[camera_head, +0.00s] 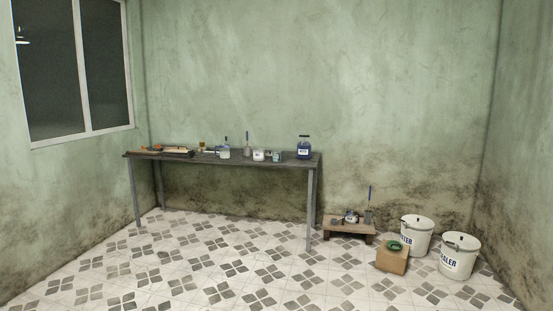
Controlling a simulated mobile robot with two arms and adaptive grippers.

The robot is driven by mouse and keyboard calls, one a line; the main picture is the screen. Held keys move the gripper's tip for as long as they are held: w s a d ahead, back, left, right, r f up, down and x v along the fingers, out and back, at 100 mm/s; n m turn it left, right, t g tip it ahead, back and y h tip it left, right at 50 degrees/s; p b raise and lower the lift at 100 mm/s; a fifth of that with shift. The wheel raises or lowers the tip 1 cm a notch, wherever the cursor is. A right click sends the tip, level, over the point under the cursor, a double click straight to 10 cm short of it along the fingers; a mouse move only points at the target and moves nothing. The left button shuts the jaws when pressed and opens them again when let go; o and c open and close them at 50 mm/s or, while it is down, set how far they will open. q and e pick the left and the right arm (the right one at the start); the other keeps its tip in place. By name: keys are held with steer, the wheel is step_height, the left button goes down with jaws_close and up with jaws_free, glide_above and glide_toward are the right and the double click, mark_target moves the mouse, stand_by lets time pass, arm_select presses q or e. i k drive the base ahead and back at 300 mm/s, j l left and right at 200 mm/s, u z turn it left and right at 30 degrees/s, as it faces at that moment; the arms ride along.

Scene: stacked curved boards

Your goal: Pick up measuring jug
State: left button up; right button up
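Several small containers stand on a long dark table (240,162) against the back wall. A pale, clear-looking vessel (224,153) near the table's middle has a jug-like shape and may be the measuring jug, but it is too small to be sure. To its right are a white labelled tub (259,155), a small teal-labelled can (277,156) and a dark blue jar (304,149) near the right end. Neither of my grippers is in view. The table is some way off across the floor.
A low wooden stool (348,228) with small items stands right of the table. A cardboard box (392,260) with a green coil (394,246) and two white lidded buckets (416,239) (459,258) stand farther right. The tiled floor (200,275) before the table is clear.

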mark_target(276, 154)
steer(key=i+u, duration=0.1)
steer(key=i, duration=2.65)
steer(key=i+j, duration=0.1)
steer(key=i, duration=1.55)
steer(key=i+j, duration=0.1)
steer(key=i, duration=1.55)
steer(key=l+z, duration=0.05)
steer(key=l, duration=0.05)
